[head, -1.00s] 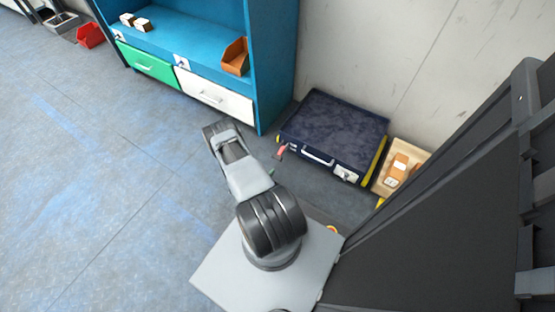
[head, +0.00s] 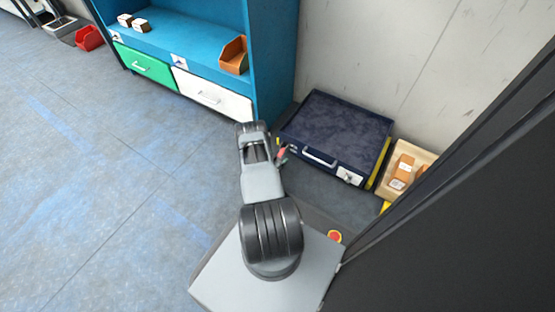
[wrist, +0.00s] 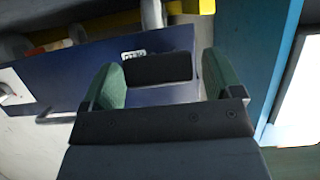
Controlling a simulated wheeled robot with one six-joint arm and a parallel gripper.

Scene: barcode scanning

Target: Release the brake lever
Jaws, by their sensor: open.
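A small red lever (head: 282,152) shows at the left front corner of the dark cart (head: 335,193), beside the dark blue case (head: 335,130). I take it to be the brake lever; its exact position is hard to read. My arm's end is just left of it in the head view, with the fingers hidden there. In the wrist view my gripper (wrist: 163,68) is open, its green pads apart with nothing held. Beyond the pads are the blue case side (wrist: 60,80), a small label and a dark block (wrist: 158,68). I cannot make out the red lever in the wrist view.
A blue shelf unit (head: 273,70) with a green drawer (head: 145,65) and a white drawer (head: 213,97) stands behind my arm. A tan tray (head: 405,165) with an orange box is right of the case. The wall is behind. Open floor (head: 100,190) lies left.

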